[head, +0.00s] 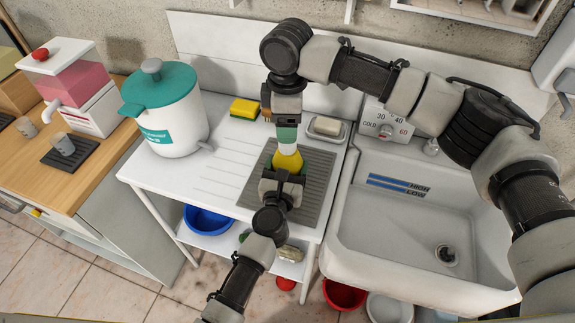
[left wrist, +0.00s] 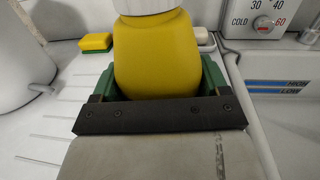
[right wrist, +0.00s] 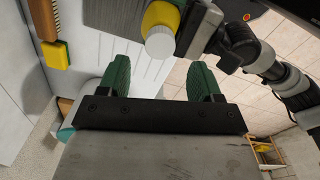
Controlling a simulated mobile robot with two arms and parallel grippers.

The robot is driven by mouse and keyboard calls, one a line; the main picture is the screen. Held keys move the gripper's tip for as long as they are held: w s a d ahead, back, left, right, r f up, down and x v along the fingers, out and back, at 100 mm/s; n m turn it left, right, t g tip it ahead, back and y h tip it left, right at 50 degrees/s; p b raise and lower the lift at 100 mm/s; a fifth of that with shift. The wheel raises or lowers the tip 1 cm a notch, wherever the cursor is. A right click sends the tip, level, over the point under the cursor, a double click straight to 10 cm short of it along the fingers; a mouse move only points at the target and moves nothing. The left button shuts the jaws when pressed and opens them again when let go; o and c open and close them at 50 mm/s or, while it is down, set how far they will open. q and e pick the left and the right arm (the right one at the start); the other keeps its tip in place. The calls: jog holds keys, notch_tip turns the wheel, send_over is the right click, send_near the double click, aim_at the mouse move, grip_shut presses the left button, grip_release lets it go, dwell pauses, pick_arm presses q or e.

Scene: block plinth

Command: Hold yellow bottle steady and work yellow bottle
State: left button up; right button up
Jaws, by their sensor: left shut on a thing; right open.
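The yellow bottle (head: 288,160) stands upright over the dark ribbed mat (head: 312,195) on the white counter. Its white cap (right wrist: 160,42) points up. My left gripper (head: 281,181) is shut around the bottle's body; the left wrist view shows the yellow body (left wrist: 157,55) between the green fingers. My right gripper (head: 286,119) hangs just above the bottle, pointing down. In the right wrist view my right gripper (right wrist: 160,72) is open and empty, with the cap beyond its fingertips rather than between them. The bottle's base is hidden by my left gripper.
A white pot with a teal lid (head: 165,110) stands left on the counter. A yellow-green sponge (head: 244,108) and a soap dish (head: 327,128) lie behind the bottle. A white sink (head: 415,225) is at right. The counter's front left is clear.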

jog(key=m, duration=0.6)
jog(key=shift+f, duration=0.35)
jog(key=m, duration=0.5)
jog(key=shift+f, duration=0.25)
jog(key=shift+f+m, duration=0.3)
jog(key=shift+m, duration=0.4)
jog(key=shift+f, duration=2)
jog(key=shift+c, duration=0.2)
jog(key=c, duration=0.9)
jog(key=shift+n, duration=0.3)
